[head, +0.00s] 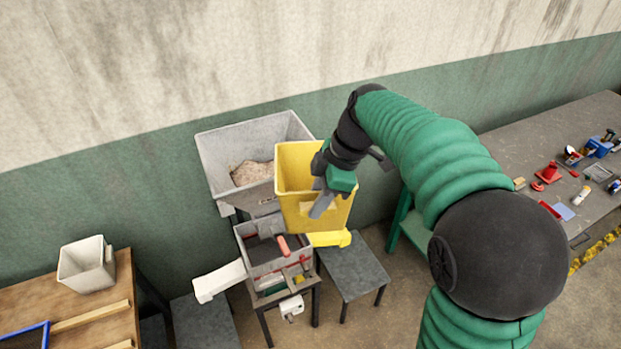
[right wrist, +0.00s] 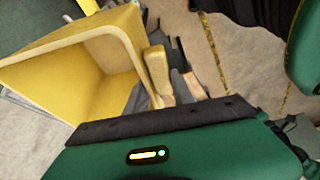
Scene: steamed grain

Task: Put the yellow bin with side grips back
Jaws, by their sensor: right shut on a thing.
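The yellow bin (head: 294,178) is held in the air, its open top facing up, above the right side of the grey hopper machine (head: 246,262). My right gripper (head: 320,205) is shut on the bin at its near right side. The exact grip point is partly covered by the gripper. In the right wrist view, the yellow bin (right wrist: 75,85) fills the upper left with its open mouth showing. A small tan-yellow piece stands beside it, and I cannot tell what it belongs to. My left gripper is not in view.
A large grey bin (head: 222,150) with pale grain stands behind the machine. A white bin (head: 86,264) sits on the wooden table at left. A tool-covered bench (head: 545,140) stands at right.

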